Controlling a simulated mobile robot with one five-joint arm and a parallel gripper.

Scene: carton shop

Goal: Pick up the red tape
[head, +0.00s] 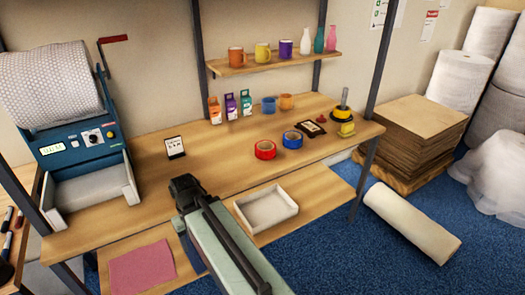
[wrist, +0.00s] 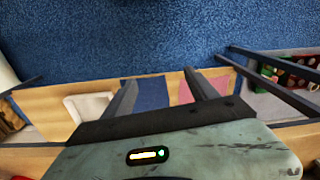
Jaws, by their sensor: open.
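The red tape (head: 265,150) is a roll lying flat on the workbench top in the head view, just left of a blue tape roll (head: 292,139). My gripper (head: 184,187) is in front of the bench's front edge, left of the red tape and well apart from it. Its fingers are hard to see there. In the wrist view my gripper (wrist: 162,88) has its two dark fingers spread, with nothing held between them.
A white tray (head: 266,209) and a pink sheet (head: 142,267) lie on the lower shelf. A tape dispenser (head: 343,116), small boxes (head: 230,106) and a label stand (head: 175,147) share the bench top. A shelf of mugs (head: 262,62) hangs above.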

